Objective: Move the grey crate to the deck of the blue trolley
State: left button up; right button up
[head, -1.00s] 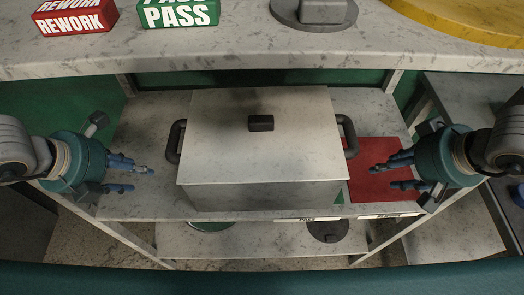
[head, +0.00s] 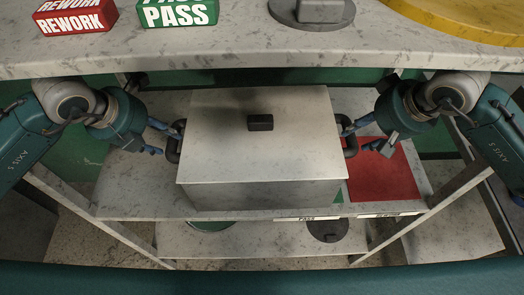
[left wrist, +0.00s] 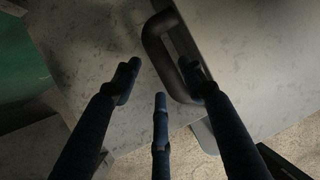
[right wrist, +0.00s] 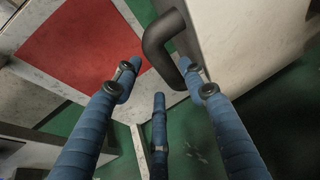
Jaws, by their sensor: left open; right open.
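The grey crate (head: 258,130) is a lidded box with a dark knob on top and a dark side handle at each end. It sits on the middle shelf. My left gripper (head: 166,140) is open beside the left handle (head: 174,141); in the left wrist view that handle (left wrist: 158,55) lies at the right-hand fingers. My right gripper (head: 352,138) is open beside the right handle (head: 350,143); in the right wrist view that handle (right wrist: 158,45) is close to the right-hand finger. Whether any finger touches a handle, I cannot tell. No blue trolley is recognisable.
The upper counter (head: 260,50) overhangs the shelf (head: 130,190) and carries a red REWORK block (head: 75,18), a green PASS block (head: 178,13) and a yellow round piece (head: 465,18). A red mat (head: 385,172) lies right of the crate. A lower shelf (head: 270,238) is below.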

aim_at(172, 138)
pick_arm(q)
jog(key=shift+x, duration=2.6)
pick_arm(e)
jog(key=shift+x, duration=2.55)
pick_arm(q)
jog(key=shift+w, duration=0.15)
pick_arm(e)
jog(key=shift+w, duration=0.1)
pick_arm(q)
jog(key=shift+c, duration=0.5)
pick_arm(e)
jog(key=shift+c, duration=0.5)
pick_arm(q)
jog(key=shift+r, duration=0.1)
grip_shut()
pick_arm(e)
grip_shut()
pick_arm(q)
jog(key=shift+w+r, duration=0.1)
jog(key=shift+r, duration=0.15)
pick_arm(e)
jog(key=shift+w+r, duration=0.1)
jog(key=shift+r, duration=0.25)
pick_arm(q)
jog(key=shift+w, duration=0.1)
pick_arm(e)
jog(key=shift+w, duration=0.1)
